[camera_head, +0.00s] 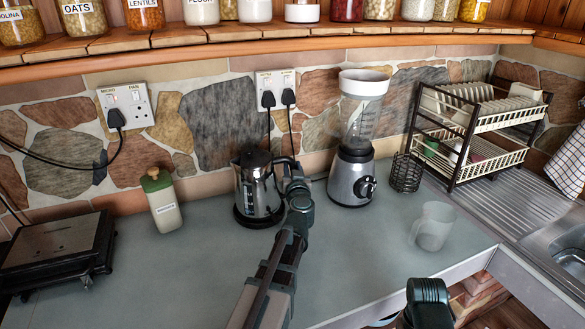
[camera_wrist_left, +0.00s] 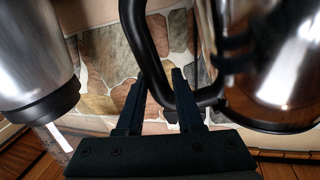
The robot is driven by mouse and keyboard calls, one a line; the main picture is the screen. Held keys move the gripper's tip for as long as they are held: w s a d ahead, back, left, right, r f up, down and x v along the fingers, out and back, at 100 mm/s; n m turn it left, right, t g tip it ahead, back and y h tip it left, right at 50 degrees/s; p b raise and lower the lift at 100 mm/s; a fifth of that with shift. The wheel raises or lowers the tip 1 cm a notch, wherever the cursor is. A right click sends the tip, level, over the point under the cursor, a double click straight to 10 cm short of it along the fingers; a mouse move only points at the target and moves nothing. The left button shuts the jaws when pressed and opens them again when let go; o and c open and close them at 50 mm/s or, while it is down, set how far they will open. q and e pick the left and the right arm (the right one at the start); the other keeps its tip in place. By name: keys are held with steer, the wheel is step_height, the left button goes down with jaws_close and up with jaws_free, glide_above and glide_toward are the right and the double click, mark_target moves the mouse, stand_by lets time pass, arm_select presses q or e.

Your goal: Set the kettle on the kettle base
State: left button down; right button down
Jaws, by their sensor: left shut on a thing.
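The kettle (camera_head: 262,193), shiny metal with a black lid and black handle, stands upright mid-counter near the back wall. The black kettle base (camera_head: 241,219) shows as a dark rim under it. I cannot tell whether the kettle is fully seated or slightly above the base. My left gripper (camera_head: 289,170) is at the kettle's right side, shut on its handle. In the left wrist view, the black handle (camera_wrist_left: 148,55) runs down between the fingers of my left gripper (camera_wrist_left: 158,92), with the kettle body (camera_wrist_left: 285,75) to the right. My right gripper's fingers are not seen.
A blender (camera_head: 352,180) stands close right of the kettle. A labelled bottle (camera_head: 163,205) and a black grill (camera_head: 58,250) are to the left. A clear mug (camera_head: 433,226) stands right, near the sink (camera_head: 555,250). A dish rack (camera_head: 478,135) is at the back right. The front counter is clear.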

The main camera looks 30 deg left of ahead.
arm_select(q)
steer(key=shift+f+b, duration=0.6)
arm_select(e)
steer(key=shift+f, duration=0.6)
arm_select(q)
steer(key=c, duration=0.8)
jaws_free()
steer(key=shift+c, duration=0.2)
steer(key=shift+s, duration=0.1)
